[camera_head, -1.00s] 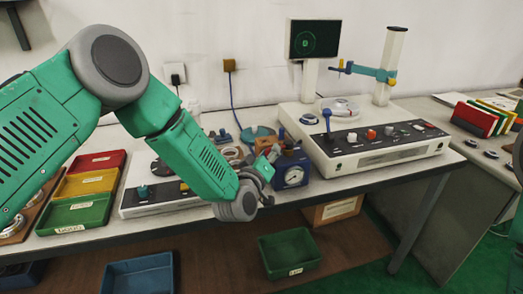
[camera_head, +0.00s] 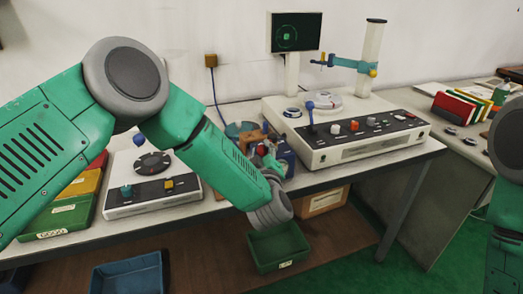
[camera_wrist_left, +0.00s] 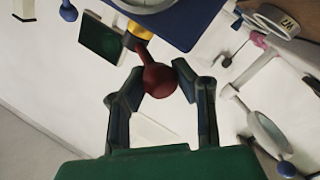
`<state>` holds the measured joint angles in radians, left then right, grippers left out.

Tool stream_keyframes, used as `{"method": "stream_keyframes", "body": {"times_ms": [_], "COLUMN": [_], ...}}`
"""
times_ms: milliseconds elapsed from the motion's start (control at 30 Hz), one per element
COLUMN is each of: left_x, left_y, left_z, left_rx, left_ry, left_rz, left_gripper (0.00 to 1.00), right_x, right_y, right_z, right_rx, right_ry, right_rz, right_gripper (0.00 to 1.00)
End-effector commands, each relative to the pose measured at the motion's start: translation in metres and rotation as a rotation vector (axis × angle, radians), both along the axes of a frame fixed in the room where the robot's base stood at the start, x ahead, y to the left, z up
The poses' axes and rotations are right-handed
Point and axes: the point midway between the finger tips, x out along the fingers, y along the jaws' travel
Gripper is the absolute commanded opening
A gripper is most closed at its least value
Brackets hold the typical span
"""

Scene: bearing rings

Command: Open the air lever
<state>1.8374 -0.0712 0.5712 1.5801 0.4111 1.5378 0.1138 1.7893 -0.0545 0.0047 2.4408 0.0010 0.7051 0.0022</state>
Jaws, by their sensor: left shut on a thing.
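The air lever (camera_wrist_left: 160,79) shows in the left wrist view as a dark red ball on a short red arm, joined to a yellow fitting (camera_wrist_left: 138,35) at the blue gauge box (camera_wrist_left: 190,20). My left gripper (camera_wrist_left: 159,75) is shut on the lever's red ball, one finger on each side. In the head view my left gripper (camera_head: 265,162) is at the front of the blue gauge box (camera_head: 286,155), which my arm and gripper largely hide. The lever itself is hard to make out there. My right gripper is out of view; only part of my right arm shows at the right edge.
A white measuring station (camera_head: 345,146) with a blue-knobbed lever stands right of the gauge box. A smaller control box (camera_head: 150,190) stands to the left, beside a green tray (camera_head: 58,222). A green bin (camera_head: 278,246) sits below the table.

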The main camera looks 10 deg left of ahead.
Motion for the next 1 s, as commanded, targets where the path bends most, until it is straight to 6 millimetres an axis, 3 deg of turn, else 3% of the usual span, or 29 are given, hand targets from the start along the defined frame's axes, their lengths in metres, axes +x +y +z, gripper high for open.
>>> {"method": "stream_keyframes", "body": {"times_ms": [33,167,200,233,267,667,767,1000], "left_x": [-0.002,-0.002,-0.002,-0.002,-0.002,-0.008,-0.021,-0.070], "left_y": [-0.001,-0.001,-0.001,-0.001,-0.001,-0.002,-0.006,-0.018], "left_z": [-0.008,-0.008,-0.008,-0.008,-0.008,-0.003,-0.003,-0.003], "left_rx": [0.000,0.000,0.000,0.001,0.000,-0.001,0.000,0.001], "left_ry": [0.019,0.019,0.019,0.018,0.017,0.010,0.010,0.009], "left_rz": [-0.006,-0.005,-0.005,-0.004,-0.005,-0.006,-0.006,-0.006], "left_gripper": [0.00,0.00,0.33,0.44,0.47,0.47,0.47,0.47], "right_x": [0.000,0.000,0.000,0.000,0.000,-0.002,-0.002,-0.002], "right_y": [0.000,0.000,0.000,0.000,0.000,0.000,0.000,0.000], "right_z": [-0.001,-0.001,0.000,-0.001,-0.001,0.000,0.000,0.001], "right_rx": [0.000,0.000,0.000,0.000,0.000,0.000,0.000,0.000], "right_ry": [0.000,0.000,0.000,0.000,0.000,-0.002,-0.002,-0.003], "right_rz": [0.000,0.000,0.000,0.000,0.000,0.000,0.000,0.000], "right_gripper": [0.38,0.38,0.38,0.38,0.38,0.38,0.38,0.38]}}
